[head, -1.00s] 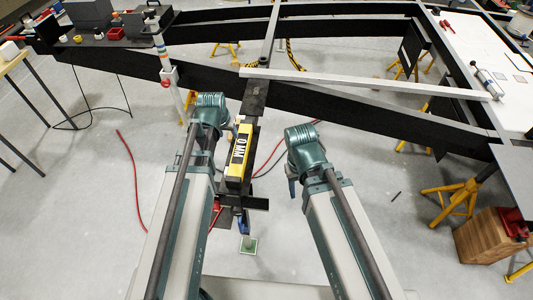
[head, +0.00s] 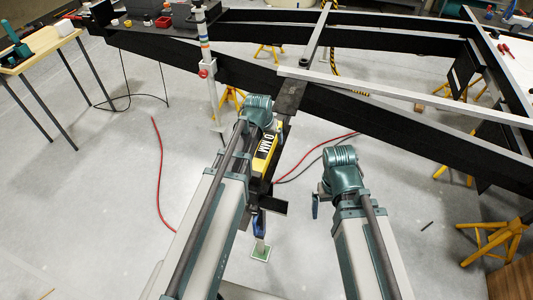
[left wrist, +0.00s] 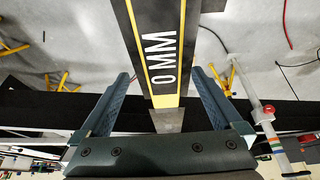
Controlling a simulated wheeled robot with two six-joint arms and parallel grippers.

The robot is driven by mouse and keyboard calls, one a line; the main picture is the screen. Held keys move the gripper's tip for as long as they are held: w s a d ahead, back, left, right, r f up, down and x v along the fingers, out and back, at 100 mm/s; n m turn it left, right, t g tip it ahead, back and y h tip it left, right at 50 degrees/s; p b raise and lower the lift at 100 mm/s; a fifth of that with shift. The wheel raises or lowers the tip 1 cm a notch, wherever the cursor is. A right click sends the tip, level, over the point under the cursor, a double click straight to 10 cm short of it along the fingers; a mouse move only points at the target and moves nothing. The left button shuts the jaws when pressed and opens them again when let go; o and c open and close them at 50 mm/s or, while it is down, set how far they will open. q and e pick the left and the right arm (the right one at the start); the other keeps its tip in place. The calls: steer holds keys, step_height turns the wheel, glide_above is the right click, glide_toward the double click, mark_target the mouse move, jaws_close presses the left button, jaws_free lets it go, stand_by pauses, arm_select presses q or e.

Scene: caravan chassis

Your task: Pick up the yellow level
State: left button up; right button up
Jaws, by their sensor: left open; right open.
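The yellow level (head: 261,158), a yellow and black bar marked "0 MM", lies on the dark drawbar at the front of the chassis. It also shows in the left wrist view (left wrist: 163,50), running from the top edge down to between the fingers. My left gripper (left wrist: 166,74) is open, one finger on each side of the level in the picture; I cannot tell whether they touch it. In the head view my left wrist hides the level's far end and the fingers. My right gripper (head: 316,206) is open and empty, to the right over the floor.
The black chassis frame (head: 400,125) spans the back, with a grey bar (head: 380,92) lying across it. A white post with coloured bands (head: 206,60) stands left of the drawbar. A wooden table (head: 40,50) is at far left. Yellow stands (head: 492,238) are at right.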

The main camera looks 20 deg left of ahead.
mark_target(268, 139)
arm_select(q)
steer(key=b+x, duration=0.4)
steer(key=x, duration=0.1)
steer(key=shift+w+a+f+b, duration=0.1)
steer(key=shift+w+a+b, duration=0.1)
steer(key=shift+b, duration=0.15)
steer(key=shift+c, duration=0.2)
jaws_close()
